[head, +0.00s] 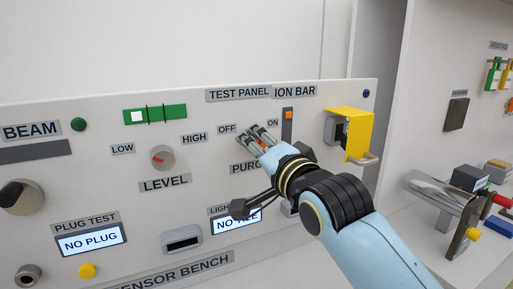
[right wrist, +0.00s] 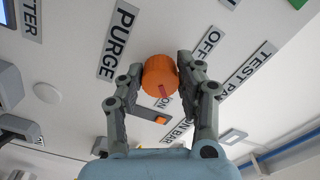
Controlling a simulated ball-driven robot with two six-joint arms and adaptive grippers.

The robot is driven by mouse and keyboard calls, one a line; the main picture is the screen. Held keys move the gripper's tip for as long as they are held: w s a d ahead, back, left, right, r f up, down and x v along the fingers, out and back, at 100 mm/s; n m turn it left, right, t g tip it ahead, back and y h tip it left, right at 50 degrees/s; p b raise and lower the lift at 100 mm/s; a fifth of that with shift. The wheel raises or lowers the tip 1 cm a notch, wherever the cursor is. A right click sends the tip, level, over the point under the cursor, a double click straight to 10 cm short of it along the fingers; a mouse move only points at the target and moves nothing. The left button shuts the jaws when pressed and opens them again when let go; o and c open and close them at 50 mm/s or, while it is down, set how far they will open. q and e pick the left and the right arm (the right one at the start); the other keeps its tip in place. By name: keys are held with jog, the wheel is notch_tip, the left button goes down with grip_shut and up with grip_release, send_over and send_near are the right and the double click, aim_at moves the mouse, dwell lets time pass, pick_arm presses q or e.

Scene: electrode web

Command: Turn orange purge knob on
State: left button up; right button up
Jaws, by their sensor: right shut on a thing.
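The orange purge knob (right wrist: 158,78) sits on the panel between the OFF label (right wrist: 207,42) and the ON label. A short reddish mark on its face points down in the right wrist view, toward the ON side. My right gripper (right wrist: 157,84) has a finger on each side of the knob and is shut on it. In the head view, my right gripper (head: 259,137) reaches the panel just below the OFF label (head: 227,128) and the ON label (head: 273,122), and its fingers mostly hide the knob. My left gripper is not in view.
The grey level knob (head: 162,158) with a red mark is left of my gripper. The ion bar slider (head: 288,115) is close on its right, and a yellow guard (head: 360,130) juts out farther right. A side bench (head: 415,225) holds several parts.

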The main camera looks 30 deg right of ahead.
dwell(0.4)
jog(key=o, duration=1.1)
jog(key=shift+o, duration=0.2)
jog(key=s, duration=1.2)
jog(key=shift+a, duration=0.3)
